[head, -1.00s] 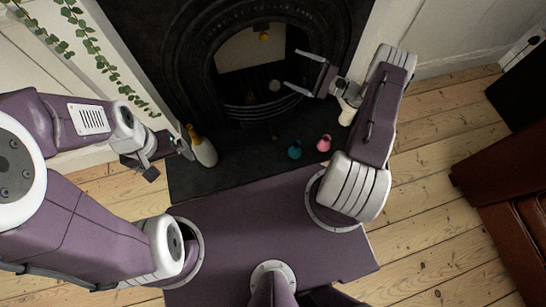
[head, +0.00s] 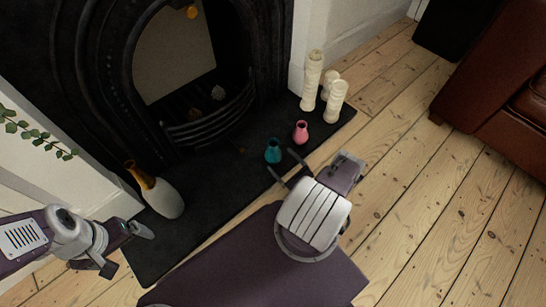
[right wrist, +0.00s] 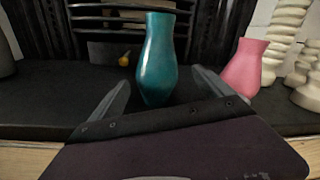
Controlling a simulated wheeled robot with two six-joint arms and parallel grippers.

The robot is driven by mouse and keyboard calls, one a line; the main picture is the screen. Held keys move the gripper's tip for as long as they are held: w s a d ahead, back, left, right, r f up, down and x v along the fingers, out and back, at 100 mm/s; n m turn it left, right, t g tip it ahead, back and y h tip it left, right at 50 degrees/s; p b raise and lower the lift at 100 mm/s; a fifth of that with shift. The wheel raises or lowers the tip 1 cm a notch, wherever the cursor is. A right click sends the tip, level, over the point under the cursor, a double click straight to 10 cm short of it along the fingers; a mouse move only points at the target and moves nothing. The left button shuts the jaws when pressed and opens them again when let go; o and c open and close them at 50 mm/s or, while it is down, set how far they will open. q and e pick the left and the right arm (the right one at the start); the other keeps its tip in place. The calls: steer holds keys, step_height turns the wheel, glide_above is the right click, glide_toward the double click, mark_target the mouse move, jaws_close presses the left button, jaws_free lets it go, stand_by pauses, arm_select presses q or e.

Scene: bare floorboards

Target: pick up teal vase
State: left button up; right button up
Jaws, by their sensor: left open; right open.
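The teal vase (head: 273,151) stands upright on the dark hearth in front of the fireplace. It also shows in the right wrist view (right wrist: 157,60), near the middle. My right gripper (head: 283,165) is open and just in front of the vase. In the right wrist view its fingers (right wrist: 160,88) spread to either side of the vase's lower part; I cannot tell whether they touch it. My left gripper (head: 126,247) is open and empty at the left, near the hearth's left end.
A pink vase (head: 301,132) stands close to the right of the teal vase. Cream candles (head: 312,80) stand at the hearth's right end. A white and amber vase (head: 160,196) stands on the left. The fireplace grate (head: 212,118) is behind.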

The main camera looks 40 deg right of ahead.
mark_target(279, 160)
steer(key=w, duration=0.1)
steer(key=w+b, duration=0.1)
steer(key=shift+w+a+f, duration=0.1)
steer(key=shift+w+f, duration=0.1)
steer(key=shift+w, duration=0.1)
steer(key=shift+w+r, duration=0.1)
steer(key=shift+w, duration=0.1)
steer(key=w+b, duration=0.2)
steer(key=w, duration=0.1)
steer(key=w+b, duration=0.1)
steer(key=shift+w+a+f+b, duration=0.15)
steer(key=shift+a+f+b, duration=0.1)
steer(key=shift+a+b, duration=0.1)
steer(key=shift+w+d+r, duration=0.1)
steer(key=shift+w+r, duration=0.15)
steer(key=shift+w, duration=0.2)
steer(key=c, duration=1.8)
steer(key=shift+o, duration=0.2)
step_height(279, 160, up, 10)
steer(key=p, duration=0.8)
steer(key=shift+r+p, duration=0.25)
steer(key=shift+p, duration=0.1)
steer(key=shift+f, duration=0.2)
